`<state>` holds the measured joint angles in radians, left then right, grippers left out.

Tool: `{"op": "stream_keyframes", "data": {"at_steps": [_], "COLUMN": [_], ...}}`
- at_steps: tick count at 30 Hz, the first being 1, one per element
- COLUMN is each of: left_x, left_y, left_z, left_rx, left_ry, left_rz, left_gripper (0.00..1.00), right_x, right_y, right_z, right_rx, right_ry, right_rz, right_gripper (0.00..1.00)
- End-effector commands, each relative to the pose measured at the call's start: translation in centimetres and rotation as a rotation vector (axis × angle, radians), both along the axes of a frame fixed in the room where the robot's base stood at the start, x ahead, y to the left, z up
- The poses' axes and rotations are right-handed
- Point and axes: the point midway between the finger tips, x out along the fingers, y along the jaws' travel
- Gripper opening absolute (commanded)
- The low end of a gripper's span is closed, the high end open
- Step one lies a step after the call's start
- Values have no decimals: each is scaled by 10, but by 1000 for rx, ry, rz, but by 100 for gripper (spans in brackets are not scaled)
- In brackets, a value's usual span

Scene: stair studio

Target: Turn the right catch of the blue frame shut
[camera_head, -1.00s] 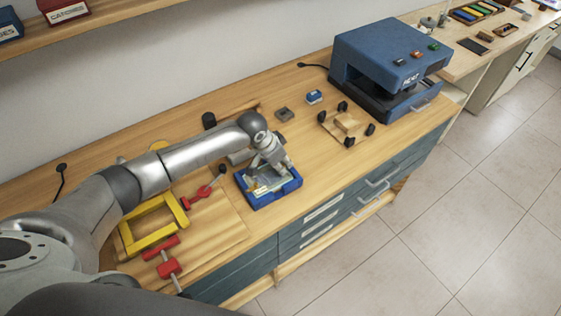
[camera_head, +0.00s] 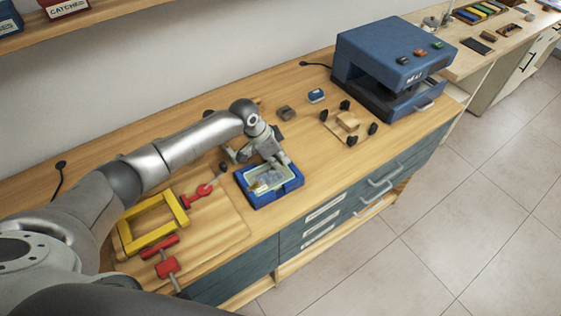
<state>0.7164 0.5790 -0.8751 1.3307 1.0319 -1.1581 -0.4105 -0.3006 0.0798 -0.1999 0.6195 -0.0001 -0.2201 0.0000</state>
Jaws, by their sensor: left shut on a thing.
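The blue frame (camera_head: 267,203) lies flat on the wooden bench, with a pale sheet and a small picture visible inside it. My left arm comes in from the left, and my left gripper (camera_head: 282,166) is at the frame's far right side. Its fingers are shut on the right catch, which they mostly hide, so I cannot tell the catch's angle. My right gripper is not in view.
A yellow frame (camera_head: 126,238) with red clamps (camera_head: 167,267) lies left of the blue frame. A blue press (camera_head: 390,55) stands at the back right, with a small wooden jig (camera_head: 347,121) before it. Bench is clear right of the blue frame.

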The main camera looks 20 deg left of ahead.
Motion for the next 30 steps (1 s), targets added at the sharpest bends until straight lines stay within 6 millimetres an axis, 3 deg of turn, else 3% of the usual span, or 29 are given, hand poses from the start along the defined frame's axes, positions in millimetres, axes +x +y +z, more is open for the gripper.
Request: {"op": "stream_keyframes", "data": {"at_steps": [12, 29, 30], "left_x": [6, 6, 6], "left_y": [6, 6, 6], "left_z": [-1, 1, 1], "left_rx": [-1, -1, -1], "left_ry": [-3, -1, -1], "left_rz": [-213, -249, -249], "left_gripper": [0, 0, 12], "right_x": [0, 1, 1], "right_y": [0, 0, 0], "right_z": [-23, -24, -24], "right_rx": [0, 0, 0], "right_ry": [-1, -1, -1], "right_rz": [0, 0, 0], "right_gripper": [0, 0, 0]}}
